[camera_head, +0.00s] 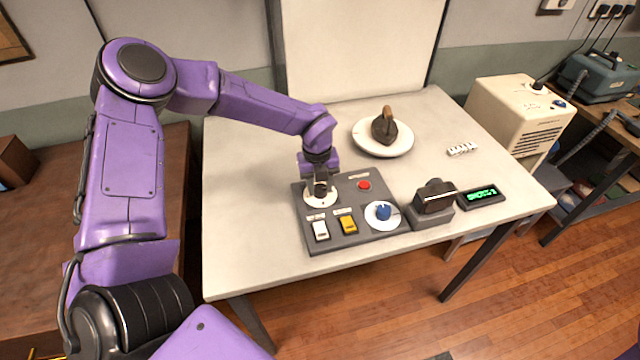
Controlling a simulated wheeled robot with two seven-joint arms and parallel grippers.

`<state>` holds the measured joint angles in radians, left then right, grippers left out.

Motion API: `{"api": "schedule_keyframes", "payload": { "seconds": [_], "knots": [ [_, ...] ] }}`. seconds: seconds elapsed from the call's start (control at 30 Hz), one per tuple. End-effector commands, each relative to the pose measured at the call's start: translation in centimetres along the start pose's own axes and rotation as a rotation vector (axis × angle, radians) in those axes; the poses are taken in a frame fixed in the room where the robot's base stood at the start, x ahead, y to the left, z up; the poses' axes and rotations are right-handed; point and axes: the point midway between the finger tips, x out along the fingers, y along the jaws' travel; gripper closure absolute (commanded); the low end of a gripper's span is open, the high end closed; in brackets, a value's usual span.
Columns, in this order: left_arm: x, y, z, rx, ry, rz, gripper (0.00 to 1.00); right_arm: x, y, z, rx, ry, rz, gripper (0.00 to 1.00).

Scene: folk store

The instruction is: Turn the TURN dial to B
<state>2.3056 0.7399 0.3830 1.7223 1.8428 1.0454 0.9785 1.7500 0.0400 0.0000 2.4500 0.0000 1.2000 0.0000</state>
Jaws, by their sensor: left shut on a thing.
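A dark grey control panel (358,238) lies on the table. My purple left arm reaches in from the left, and my left gripper (320,190) points down at the panel's upper-left corner. It is shut on the knob of a dial with a round white plate (321,201). The gripper hides most of that knob, so its pointer is not visible. A second dial with a blue knob (383,212) on a white plate sits at the panel's lower right. The labels and letters are too small to read. My right gripper is not in view.
The panel also has a red button (364,185), a white switch (320,230) and a yellow switch (348,224). A dark device (434,197) and a small green display (480,196) stand to the right. A plate (362,141) with a dark iron-like object (384,127) stands behind. The table's left side is clear.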

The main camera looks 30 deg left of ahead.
Motion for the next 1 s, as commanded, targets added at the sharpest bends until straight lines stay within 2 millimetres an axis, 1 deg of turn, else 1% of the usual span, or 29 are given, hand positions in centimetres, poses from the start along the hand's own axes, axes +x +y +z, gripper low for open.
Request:
{"api": "schedule_keyframes", "payload": {
  "seconds": [1.0],
  "knots": [
    [-0.2,0.0,0.2,0.954,0.046,-0.002,0.92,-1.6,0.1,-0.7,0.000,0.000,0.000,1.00]
  ]
}}
